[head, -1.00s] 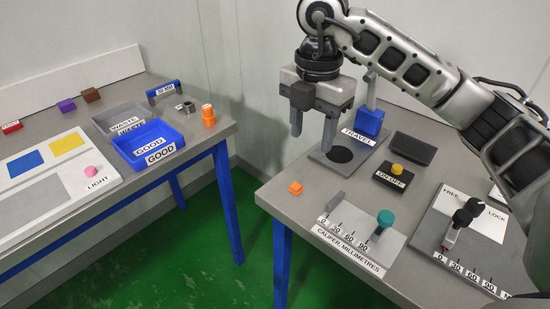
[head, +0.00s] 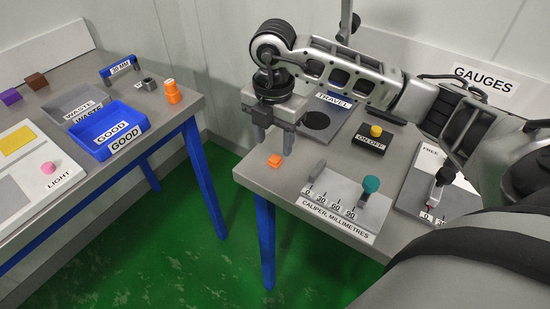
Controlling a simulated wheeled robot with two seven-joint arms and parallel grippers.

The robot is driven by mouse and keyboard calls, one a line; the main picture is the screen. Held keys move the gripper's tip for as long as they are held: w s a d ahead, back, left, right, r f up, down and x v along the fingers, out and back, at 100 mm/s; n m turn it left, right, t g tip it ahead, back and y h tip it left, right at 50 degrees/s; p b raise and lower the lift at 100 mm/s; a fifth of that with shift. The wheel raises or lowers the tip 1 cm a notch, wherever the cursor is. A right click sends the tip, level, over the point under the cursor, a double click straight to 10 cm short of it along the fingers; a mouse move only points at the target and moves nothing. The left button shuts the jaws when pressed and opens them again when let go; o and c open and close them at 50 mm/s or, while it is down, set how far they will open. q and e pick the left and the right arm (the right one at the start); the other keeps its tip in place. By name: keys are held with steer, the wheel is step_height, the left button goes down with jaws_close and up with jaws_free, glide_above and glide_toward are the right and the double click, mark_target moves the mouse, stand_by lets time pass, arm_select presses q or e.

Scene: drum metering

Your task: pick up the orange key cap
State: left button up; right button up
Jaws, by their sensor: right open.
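The orange key cap (head: 275,161) is a small orange cube on the grey top of the right table, near its left corner. My right gripper (head: 275,143) is open, with its fingers pointing down. In the picture its fingertips are just above the cap, one on each side. The cap looks to rest on the table with nothing holding it. The exact height of the fingertips over it is hard to tell. My left gripper is not in view.
On the right table (head: 262,182), the caliper board (head: 340,205) stands close to the cap's right. Behind are the travel plate (head: 340,108) and on/off box (head: 371,145). The left table holds the blue GOOD tray (head: 145,124), grey WASTE tray (head: 68,100) and another orange object (head: 172,93).

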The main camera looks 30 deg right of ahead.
mark_target(275, 158)
step_height(275, 158, down, 4)
steer(key=shift+s+f, duration=0.1)
steer(key=shift+s, duration=0.05)
steer(key=c, duration=1.1)
steer(key=shift+o, duration=0.2)
